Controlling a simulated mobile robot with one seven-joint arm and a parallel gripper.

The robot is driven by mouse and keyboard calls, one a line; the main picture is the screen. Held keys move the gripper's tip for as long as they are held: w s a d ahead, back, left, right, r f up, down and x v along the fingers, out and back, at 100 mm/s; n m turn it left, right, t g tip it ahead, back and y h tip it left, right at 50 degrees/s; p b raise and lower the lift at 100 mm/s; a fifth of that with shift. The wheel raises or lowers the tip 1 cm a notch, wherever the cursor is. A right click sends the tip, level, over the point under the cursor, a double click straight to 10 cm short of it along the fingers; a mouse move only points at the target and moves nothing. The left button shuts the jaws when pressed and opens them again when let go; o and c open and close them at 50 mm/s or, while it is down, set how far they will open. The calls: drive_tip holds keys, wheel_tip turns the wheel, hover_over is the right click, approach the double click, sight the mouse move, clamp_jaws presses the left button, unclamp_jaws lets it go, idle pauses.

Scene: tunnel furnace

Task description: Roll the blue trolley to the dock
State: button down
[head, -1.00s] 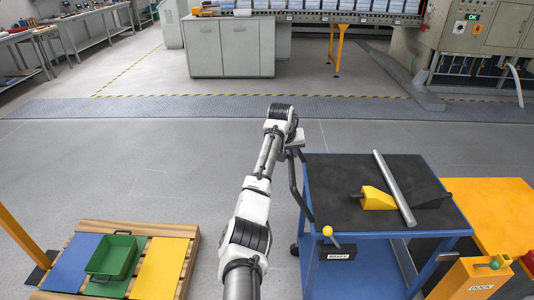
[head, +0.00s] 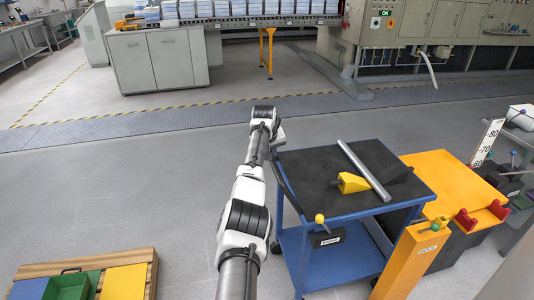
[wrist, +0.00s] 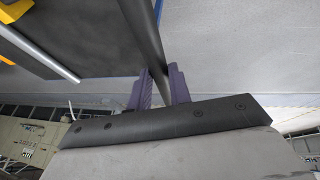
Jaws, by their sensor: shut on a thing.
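The blue trolley (head: 334,268) stands right of my arm, with a dark top and a lower blue shelf. The dock's yellow post (head: 422,258) stands close to the trolley's near right corner.
A yellow platform (head: 452,182) with red blocks (head: 466,220) lies right of the trolley. A pallet (head: 135,262) with a green tray (head: 68,287) is at the lower left. Grey cabinets (head: 160,60) stand behind. The floor between is clear.

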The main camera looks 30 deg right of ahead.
drive_tip(key=shift+d+r, duration=0.1)
drive_tip(key=shift+d, duration=0.1)
drive_tip(key=c, duration=1.3)
unclamp_jaws()
drive_tip(key=shift+d, duration=0.15)
drive_tip(key=b+v, duration=0.3)
drive_tip(key=v, duration=1.1)
drive_tip(key=shift+b, duration=0.4)
